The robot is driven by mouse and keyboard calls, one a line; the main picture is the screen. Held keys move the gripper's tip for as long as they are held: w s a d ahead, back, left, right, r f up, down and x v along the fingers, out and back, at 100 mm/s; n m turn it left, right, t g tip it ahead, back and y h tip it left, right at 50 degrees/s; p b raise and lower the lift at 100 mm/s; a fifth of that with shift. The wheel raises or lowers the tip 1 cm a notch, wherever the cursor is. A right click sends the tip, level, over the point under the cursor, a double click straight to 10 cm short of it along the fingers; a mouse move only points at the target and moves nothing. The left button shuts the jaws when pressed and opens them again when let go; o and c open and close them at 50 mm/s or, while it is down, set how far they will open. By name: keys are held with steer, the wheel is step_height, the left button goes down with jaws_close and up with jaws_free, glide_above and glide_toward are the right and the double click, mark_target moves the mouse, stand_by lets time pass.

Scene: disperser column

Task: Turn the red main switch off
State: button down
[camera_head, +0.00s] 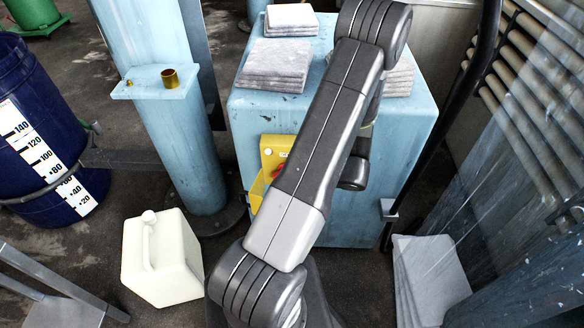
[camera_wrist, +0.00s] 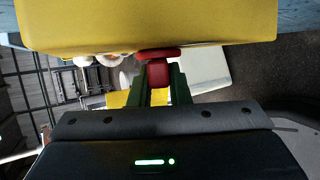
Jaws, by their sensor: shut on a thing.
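The red main switch (camera_wrist: 159,74) sits on the yellow switch box (camera_wrist: 180,22), which fills the top of the wrist view. My gripper (camera_wrist: 159,86) has its two dark green fingers on either side of the switch's red handle and is shut on it. In the head view the yellow box (camera_head: 268,158) is on the front of the light blue cabinet (camera_head: 258,121), with only a sliver of the red switch (camera_head: 277,171) showing. My arm covers the rest of it, and the gripper is hidden there.
A blue column (camera_head: 186,137) with a small shelf (camera_head: 150,83) and brass cup (camera_head: 170,78) stands left of the cabinet. A cream canister (camera_head: 158,262) is on the floor in front. A blue drum (camera_head: 35,130) stands far left. Grey slabs (camera_head: 432,277) lean at right.

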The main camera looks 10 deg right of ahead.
steer(key=h+p, duration=0.1)
steer(key=n+g+h, duration=0.1)
steer(key=h, duration=0.1)
steer(key=a+r+g+h+p, duration=0.1)
steer(key=shift+w+h+p, duration=0.1)
steer(key=shift+h+p, duration=0.25)
steer(key=shift+h, duration=0.05)
steer(key=h, duration=0.1)
steer(key=n+g+h, duration=0.1)
steer(key=h, duration=0.1)
steer(key=shift+w+a, duration=0.1)
steer(key=shift+a, duration=0.15)
steer(key=shift+a+n+g+h+p, duration=0.15)
steer(key=shift+n+g+h+p, duration=0.2)
steer(key=shift+h, duration=0.75)
steer(key=c, duration=1.4)
jaws_free()
steer(key=shift+o, duration=0.2)
